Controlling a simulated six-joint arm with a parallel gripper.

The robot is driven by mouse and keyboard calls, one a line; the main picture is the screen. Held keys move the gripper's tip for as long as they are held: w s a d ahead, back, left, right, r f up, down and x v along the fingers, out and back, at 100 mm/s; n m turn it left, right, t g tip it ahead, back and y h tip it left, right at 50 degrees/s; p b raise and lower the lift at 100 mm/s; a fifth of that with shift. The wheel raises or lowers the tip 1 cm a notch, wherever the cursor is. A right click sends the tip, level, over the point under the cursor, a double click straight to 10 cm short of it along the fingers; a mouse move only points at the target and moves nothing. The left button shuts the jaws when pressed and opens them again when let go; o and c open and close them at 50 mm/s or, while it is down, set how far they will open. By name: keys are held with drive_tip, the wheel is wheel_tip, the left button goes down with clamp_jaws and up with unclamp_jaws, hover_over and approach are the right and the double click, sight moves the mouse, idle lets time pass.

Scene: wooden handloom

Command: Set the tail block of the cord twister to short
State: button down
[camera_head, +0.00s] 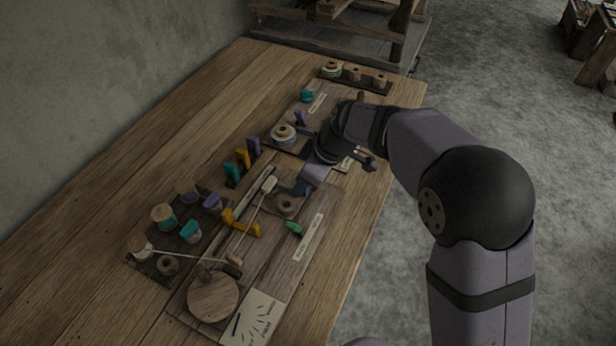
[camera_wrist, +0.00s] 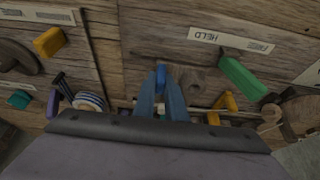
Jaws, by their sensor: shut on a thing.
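My gripper (camera_head: 301,188) reaches down over the board beside the slotted rail (camera_head: 254,205). In the wrist view its fingers (camera_wrist: 161,98) are closed on a small blue piece (camera_wrist: 161,76), whose tip shows between them. The rest of this piece is hidden, and I cannot tell whether it belongs to the tail block. A pale block (camera_head: 269,184) with a cord sits at the rail's far end. A green lever (camera_head: 294,228) lies near a label strip (camera_head: 308,238); in the wrist view the label reads HELD (camera_wrist: 231,40). No "short" mark is readable.
A yellow bracket (camera_head: 240,226) and a round wooden disc (camera_head: 213,297) stand nearer on the board. Several coloured pegs and spools crowd the left side. A striped spool (camera_head: 284,134) stands beyond my gripper.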

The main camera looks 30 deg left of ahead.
sight(291, 201)
drive_tip(key=shift+s+b, duration=0.45)
drive_tip(key=shift+s, duration=1.65)
drive_tip(key=c, duration=1.8)
unclamp_jaws()
drive_tip(key=shift+s, duration=0.1)
drive_tip(key=shift+r, duration=0.1)
drive_tip(key=shift+w+d+r, duration=0.2)
drive_tip(key=shift+r, duration=0.3)
drive_tip(key=v, duration=0.6)
